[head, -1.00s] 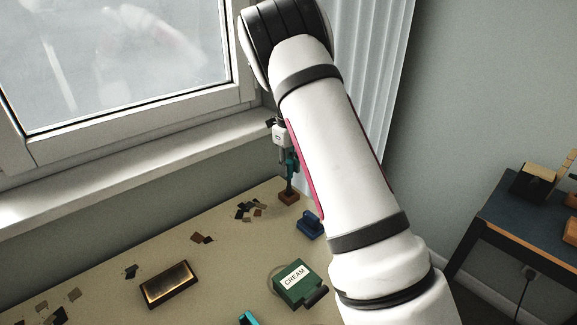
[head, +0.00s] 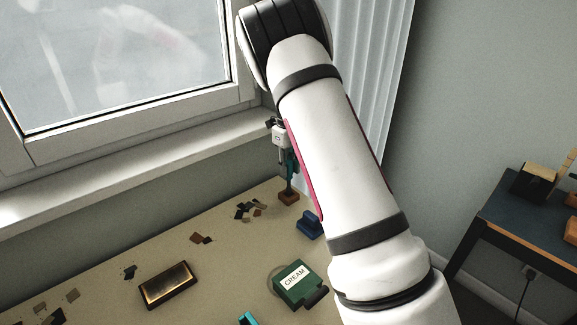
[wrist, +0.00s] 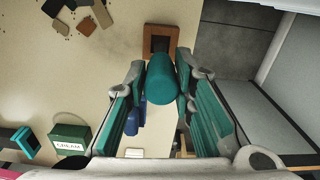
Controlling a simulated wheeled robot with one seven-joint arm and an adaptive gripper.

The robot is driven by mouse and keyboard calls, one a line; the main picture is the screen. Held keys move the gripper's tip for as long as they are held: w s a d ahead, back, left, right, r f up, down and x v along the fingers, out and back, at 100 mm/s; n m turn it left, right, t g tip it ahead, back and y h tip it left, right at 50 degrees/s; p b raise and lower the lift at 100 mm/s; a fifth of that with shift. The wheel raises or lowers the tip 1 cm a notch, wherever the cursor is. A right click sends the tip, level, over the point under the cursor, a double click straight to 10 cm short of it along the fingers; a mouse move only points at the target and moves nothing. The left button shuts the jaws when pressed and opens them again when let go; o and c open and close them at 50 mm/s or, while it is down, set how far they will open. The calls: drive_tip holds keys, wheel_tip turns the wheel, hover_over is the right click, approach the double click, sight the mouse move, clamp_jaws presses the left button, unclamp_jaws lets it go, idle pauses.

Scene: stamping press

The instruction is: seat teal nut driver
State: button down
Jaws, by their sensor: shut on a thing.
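My gripper (wrist: 158,88) is shut on the teal nut driver (wrist: 161,72), whose rounded handle end shows between the two fingertips in the wrist view. In the head view, my gripper (head: 288,165) is above the table's far corner, partly beside my arm. The teal nut driver (head: 291,172) looks upright there, directly over a small brown block (head: 289,198). The block (wrist: 147,38) has a dark square recess on top in the wrist view. The driver's lower end is hidden in the wrist view, and I cannot tell whether it is inside the recess.
A blue object (head: 309,225) stands close to the brown block. A green box marked CREAM (head: 291,290) and a gold-topped block (head: 170,284) are nearer. Dark flat chips (head: 244,211) lie left of the block. The window sill (head: 130,165) and wall border the table.

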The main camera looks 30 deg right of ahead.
drive_tip(key=shift+f, duration=0.6)
drive_tip(key=shift+f+b, duration=0.35)
drive_tip(key=shift+b, duration=0.05)
drive_tip(key=shift+f, duration=0.4)
drive_tip(key=c, duration=1.3)
unclamp_jaws()
drive_tip(key=shift+r, duration=0.1)
wheel_tip(320, 180, up, 12)
drive_tip(key=shift+f, duration=0.1)
